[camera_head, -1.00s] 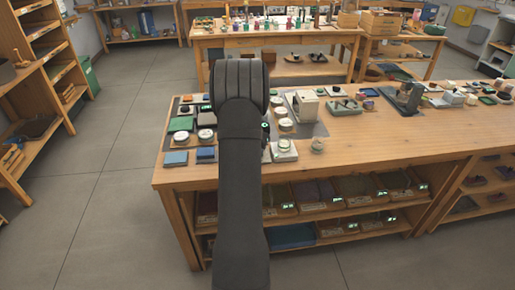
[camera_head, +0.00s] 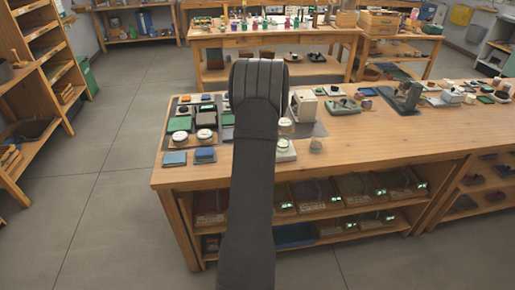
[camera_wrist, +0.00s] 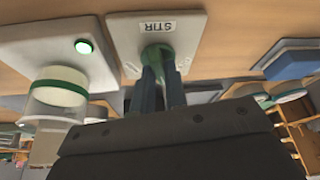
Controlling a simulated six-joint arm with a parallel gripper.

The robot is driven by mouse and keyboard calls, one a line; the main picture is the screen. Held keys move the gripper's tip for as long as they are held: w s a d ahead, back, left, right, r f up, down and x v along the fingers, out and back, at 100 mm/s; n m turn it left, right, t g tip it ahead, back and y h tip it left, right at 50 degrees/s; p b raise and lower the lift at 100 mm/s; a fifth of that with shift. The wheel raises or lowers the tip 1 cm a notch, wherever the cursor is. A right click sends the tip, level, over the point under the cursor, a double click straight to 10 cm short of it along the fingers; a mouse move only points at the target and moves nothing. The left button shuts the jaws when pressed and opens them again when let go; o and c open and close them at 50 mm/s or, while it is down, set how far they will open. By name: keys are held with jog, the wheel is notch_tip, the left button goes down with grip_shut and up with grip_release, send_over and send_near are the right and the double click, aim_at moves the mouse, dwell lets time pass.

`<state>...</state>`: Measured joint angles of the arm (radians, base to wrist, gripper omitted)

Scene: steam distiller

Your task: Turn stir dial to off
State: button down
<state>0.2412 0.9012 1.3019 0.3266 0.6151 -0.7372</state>
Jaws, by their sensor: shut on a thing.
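The stir dial (camera_wrist: 157,54) is a small round green knob on the face of a pale unit (camera_wrist: 190,50). The word STIR shows upside down beside the dial in the wrist view. My gripper (camera_wrist: 163,74) has its two dark fingers at the dial, one on each side, shut on it. The dial's pointer is not clear, so I cannot tell its setting. In the head view my arm hides the fingers and the dial.
Left in the wrist view is another pale unit with a lit green indicator (camera_wrist: 83,46) and a clear, green-rimmed vessel (camera_wrist: 58,98) close to the gripper. Blue pads (camera_wrist: 292,64) lie to the right. The wooden bench (camera_head: 420,135) has clear room along its front.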

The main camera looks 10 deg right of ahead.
jog(key=n, duration=0.2)
jog(key=n+y, duration=0.1)
jog(key=n, duration=0.1)
jog(key=shift+w+d+n+g+y, duration=0.1)
jog(key=shift+d+n+g+y, duration=0.05)
jog(key=shift+n+g+y, duration=0.2)
jog(key=n+g+y, duration=0.1)
jog(key=n, duration=0.3)
jog(key=shift+w, duration=0.1)
jog(key=shift+n+g, duration=0.25)
jog(key=c, duration=1.4)
grip_release()
jog(key=shift+c, duration=0.2)
jog(key=v, duration=1.7)
jog(key=shift+r, duration=0.25)
jog(key=shift+d, duration=0.15)
